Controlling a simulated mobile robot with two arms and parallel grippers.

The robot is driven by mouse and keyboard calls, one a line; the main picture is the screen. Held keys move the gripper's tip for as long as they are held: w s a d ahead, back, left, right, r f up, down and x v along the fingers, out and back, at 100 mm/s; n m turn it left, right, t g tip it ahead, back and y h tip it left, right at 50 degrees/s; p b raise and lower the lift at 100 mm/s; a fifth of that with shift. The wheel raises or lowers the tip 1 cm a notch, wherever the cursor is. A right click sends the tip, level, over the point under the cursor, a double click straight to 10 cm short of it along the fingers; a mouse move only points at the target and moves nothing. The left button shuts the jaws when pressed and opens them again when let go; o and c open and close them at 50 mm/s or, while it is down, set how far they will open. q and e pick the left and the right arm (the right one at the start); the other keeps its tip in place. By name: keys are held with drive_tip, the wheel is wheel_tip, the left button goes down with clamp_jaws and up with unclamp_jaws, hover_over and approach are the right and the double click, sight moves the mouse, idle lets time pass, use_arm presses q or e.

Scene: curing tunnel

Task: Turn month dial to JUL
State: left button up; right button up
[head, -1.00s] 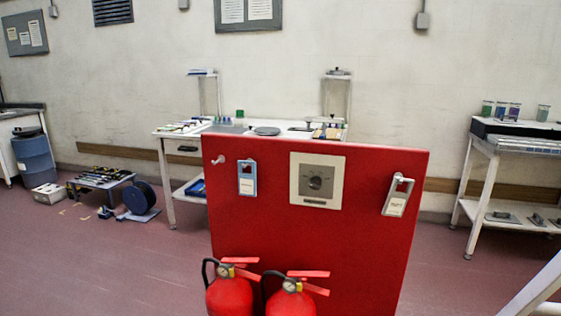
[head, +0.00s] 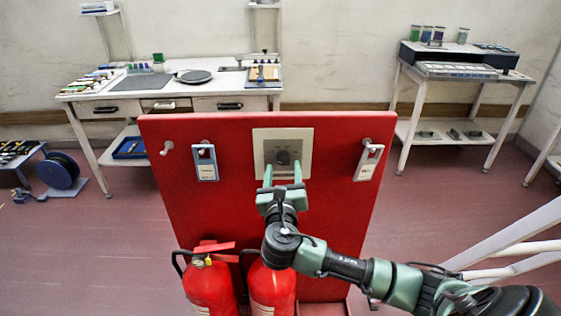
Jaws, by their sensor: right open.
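The month dial (head: 283,157) is a dark round knob on a square beige plate (head: 262,138) on the upper middle of a red board (head: 220,222). The markings around it are too small to read, so I cannot tell which month it points to. My right gripper (head: 283,172) is open and empty. Its two green fingers point up at the lower part of the plate, just below the dial, one finger to each side of it. I cannot tell whether they touch the plate. My left gripper is not in view.
A blue tag (head: 205,162) hangs left of the plate and a white tag (head: 368,163) hangs right of it. Red extinguishers (head: 209,287) stand at the board's foot. A workbench (head: 185,103) stands behind, and a white rail (head: 510,232) is at right.

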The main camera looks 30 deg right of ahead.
sight(283, 163)
drive_tip(key=shift+x, duration=1.6)
clamp_jaws()
